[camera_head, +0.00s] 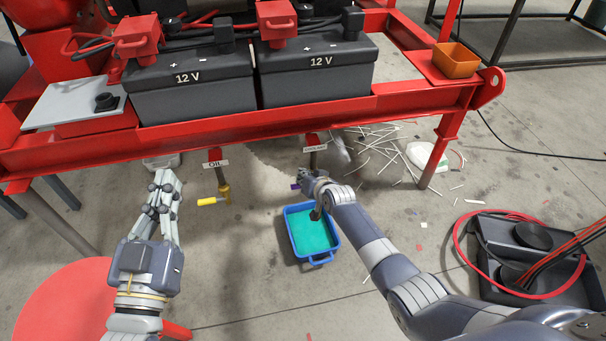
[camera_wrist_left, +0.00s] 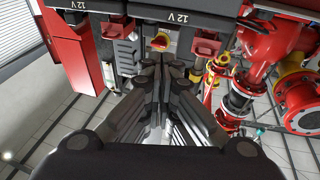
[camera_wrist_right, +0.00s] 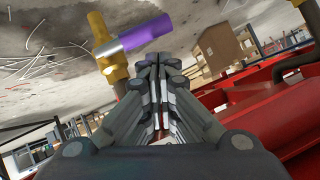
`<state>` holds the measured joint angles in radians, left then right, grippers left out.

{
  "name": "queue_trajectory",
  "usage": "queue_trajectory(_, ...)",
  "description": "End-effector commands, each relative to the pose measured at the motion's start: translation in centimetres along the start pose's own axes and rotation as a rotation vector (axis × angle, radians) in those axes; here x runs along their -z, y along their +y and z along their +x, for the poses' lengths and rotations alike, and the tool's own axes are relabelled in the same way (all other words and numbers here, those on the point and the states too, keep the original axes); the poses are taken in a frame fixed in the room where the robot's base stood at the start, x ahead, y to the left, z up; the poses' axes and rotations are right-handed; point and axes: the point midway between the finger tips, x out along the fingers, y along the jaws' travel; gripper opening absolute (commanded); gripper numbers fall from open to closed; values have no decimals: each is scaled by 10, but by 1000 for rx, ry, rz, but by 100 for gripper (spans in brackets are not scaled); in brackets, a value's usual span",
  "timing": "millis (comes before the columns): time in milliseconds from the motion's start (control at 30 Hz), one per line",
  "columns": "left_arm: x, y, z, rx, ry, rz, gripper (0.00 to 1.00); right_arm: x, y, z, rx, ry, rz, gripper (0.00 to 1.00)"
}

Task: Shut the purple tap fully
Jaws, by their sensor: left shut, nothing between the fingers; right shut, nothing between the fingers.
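The purple tap handle (camera_wrist_right: 145,34) sits on a brass valve body (camera_wrist_right: 106,50) in the right wrist view. It lies crosswise to the pipe. In the head view only a small bit of the purple handle (camera_head: 295,186) shows beside my right gripper (camera_head: 306,177), under a label that seems to read COOLANT (camera_head: 314,148). My right gripper is shut and empty, its fingertips (camera_wrist_right: 160,62) close to the handle's free end; I cannot tell whether they touch. My left gripper (camera_head: 164,178) is shut and empty, left of the OIL label, away from the purple tap.
A yellow tap (camera_head: 208,201) hangs under the OIL label (camera_head: 215,164). A blue tray (camera_head: 318,260) with teal liquid stands on the floor below the purple tap. The red skid frame (camera_head: 270,125) carries two 12 V batteries (camera_head: 318,82). A black container with hoses (camera_head: 530,260) stands right.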

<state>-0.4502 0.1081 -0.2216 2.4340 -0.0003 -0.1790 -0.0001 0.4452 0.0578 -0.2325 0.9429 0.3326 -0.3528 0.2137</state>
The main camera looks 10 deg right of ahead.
Motion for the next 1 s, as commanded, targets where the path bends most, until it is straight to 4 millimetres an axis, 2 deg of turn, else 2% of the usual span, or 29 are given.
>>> queue_trajectory(1000, -49, -6, -12, 14, -265, 4, 0, 9, -4, -6, 0, 0, 0, 0)
